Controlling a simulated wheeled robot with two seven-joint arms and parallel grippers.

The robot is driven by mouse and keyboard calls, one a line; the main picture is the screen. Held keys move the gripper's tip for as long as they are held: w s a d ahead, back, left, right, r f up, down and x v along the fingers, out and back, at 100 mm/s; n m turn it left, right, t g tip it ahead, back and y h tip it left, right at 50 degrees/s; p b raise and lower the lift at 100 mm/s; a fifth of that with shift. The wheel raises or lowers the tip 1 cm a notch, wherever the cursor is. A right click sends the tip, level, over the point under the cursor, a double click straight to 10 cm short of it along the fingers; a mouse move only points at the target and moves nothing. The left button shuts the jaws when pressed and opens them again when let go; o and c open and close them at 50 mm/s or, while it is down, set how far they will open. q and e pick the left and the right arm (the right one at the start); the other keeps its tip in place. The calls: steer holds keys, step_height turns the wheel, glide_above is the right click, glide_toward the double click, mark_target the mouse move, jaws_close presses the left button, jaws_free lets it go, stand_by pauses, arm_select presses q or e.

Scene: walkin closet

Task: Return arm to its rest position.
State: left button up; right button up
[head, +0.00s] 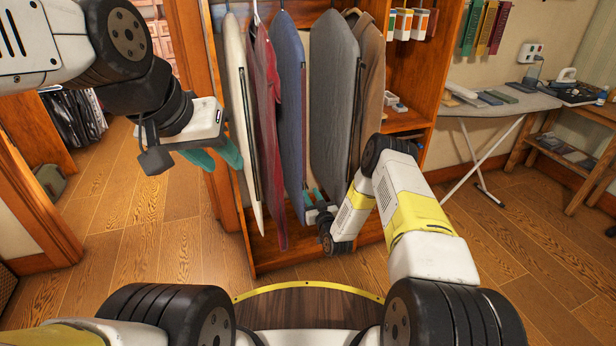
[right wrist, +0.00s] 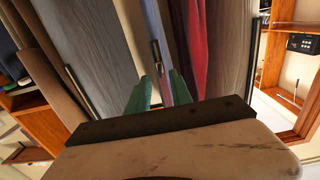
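My left gripper (head: 216,157) is raised at the left, in front of the closet's left side post. Its two teal fingers are apart with nothing between them. My right gripper (head: 312,196) is low in front of the hanging garments, its teal fingers pointing into the closet. In the right wrist view its fingers (right wrist: 158,92) stand apart. A blue-grey garment edge (right wrist: 157,25) shows between and beyond them; I cannot tell whether they touch it. My right arm (head: 410,210) is bent forward from the lower right.
The wooden closet (head: 412,85) holds several hanging garments, including a red one (head: 262,110) and a brown one (head: 370,80). An ironing board (head: 500,105) and a wooden table (head: 585,105) stand at the right.

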steer(key=shift+v, duration=1.2)
steer(key=w+d+r+g, duration=0.1)
steer(key=w+r, duration=0.2)
steer(key=r, duration=0.4)
steer(key=w+d+r+g, duration=0.2)
steer(key=w+r, duration=0.1)
steer(key=r, duration=0.5)
steer(key=s+d+r+g+h, duration=0.1)
steer(key=s+d+r, duration=0.1)
steer(key=s+r, duration=0.35)
steer(key=s+d+r+g+h, duration=0.1)
steer(key=s+d+r, duration=0.15)
steer(key=r, duration=0.65)
steer(key=s+d+r+g+h, duration=0.1)
steer(key=s+d+r, duration=0.1)
steer(key=s+r, duration=0.45)
steer(key=s+d+r+m+g, duration=0.1)
steer(key=s+r+g, duration=0.1)
steer(key=s, duration=1.3)
steer(key=s+d+r+m+g, duration=0.1)
steer(key=s+r, duration=0.4)
steer(key=s, duration=1.1)
steer(key=shift+s+m+g, duration=0.2)
steer(key=shift+m+g, duration=0.3)
steer(key=shift+g, duration=0.5)
